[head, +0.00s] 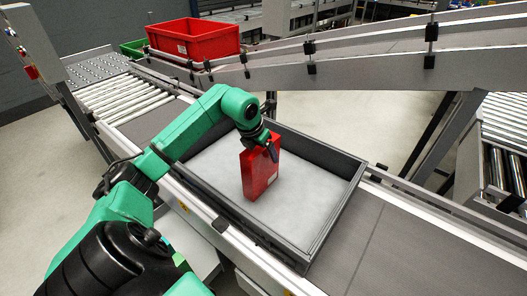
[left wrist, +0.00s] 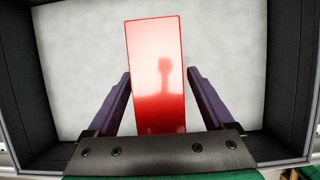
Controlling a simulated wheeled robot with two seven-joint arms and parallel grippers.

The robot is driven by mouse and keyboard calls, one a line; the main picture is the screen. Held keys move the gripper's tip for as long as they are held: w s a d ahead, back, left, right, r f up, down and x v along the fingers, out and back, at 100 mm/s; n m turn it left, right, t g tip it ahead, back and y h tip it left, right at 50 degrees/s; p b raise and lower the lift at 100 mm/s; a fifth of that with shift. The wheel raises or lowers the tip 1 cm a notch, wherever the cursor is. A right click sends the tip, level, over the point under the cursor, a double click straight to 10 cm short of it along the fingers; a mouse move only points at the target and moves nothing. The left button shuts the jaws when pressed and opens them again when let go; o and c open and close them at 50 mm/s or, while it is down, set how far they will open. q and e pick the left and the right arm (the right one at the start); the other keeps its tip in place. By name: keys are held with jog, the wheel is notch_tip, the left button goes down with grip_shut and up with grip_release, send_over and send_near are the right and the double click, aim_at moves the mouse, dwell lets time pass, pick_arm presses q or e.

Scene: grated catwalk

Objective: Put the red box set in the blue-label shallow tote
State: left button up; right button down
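The red box set (head: 259,174) is a glossy red upright box with a small white label near its lower right. It is inside the walls of a shallow dark grey tote (head: 331,218) with a pale floor. I cannot tell whether its bottom touches that floor. My left gripper (head: 270,145) reaches down onto the top of the box. No blue label shows on the tote's visible sides. My right gripper is out of view.
The tote sits on a conveyor with side rails (head: 420,205). A red bin (head: 195,40) and a green bin (head: 133,48) stand at the back left. A sloped conveyor (head: 370,48) crosses behind. The belt right of the tote is clear.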

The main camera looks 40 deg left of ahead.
pick_arm(q)
jog(key=b+v, duration=0.1)
jog(key=v, duration=1.1)
jog(key=shift+w, duration=0.1)
